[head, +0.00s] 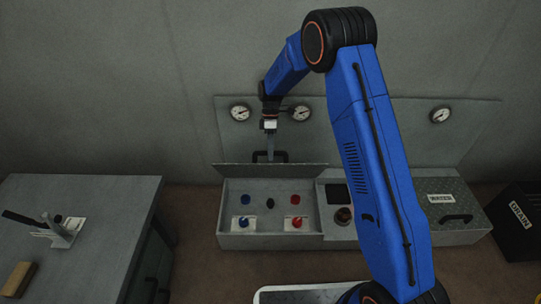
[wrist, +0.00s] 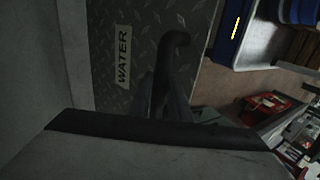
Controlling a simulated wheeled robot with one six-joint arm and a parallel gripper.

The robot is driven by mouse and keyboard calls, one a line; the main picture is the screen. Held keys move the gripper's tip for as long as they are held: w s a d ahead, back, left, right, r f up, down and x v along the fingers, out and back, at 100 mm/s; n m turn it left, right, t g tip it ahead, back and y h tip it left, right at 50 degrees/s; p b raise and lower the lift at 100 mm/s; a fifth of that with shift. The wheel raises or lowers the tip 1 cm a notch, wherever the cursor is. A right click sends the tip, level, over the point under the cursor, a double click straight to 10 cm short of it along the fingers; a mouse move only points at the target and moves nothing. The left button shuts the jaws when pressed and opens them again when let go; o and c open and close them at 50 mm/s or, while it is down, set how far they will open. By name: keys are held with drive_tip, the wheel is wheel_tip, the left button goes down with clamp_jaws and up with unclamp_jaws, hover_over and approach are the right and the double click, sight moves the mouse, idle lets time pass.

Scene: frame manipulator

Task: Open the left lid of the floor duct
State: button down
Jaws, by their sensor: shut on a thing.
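The floor duct (head: 228,212) stands against the wall in the head view. Its left lid (head: 240,170) is raised at the back edge, and the left compartment below is open. My gripper (head: 270,155) is shut on the black handle (head: 284,156) of this lid. In the wrist view the gripper fingers (wrist: 165,100) close around the handle (wrist: 175,55), beside a diamond-plate surface (wrist: 155,25) with a white WATER label (wrist: 123,55). The fingertips are partly hidden.
Gauges (head: 302,113) are on the panel behind. A grey cabinet (head: 85,200) stands left, a black box (head: 520,220) right.

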drive_tip(key=shift+f, duration=0.2)
drive_tip(key=c, duration=1.6)
unclamp_jaws()
drive_tip(key=shift+f, duration=0.1)
drive_tip(key=shift+c, duration=0.2)
drive_tip(key=shift+r, duration=0.25)
wheel_tip(320, 180, up, 10)
drive_tip(key=shift+f, duration=0.15)
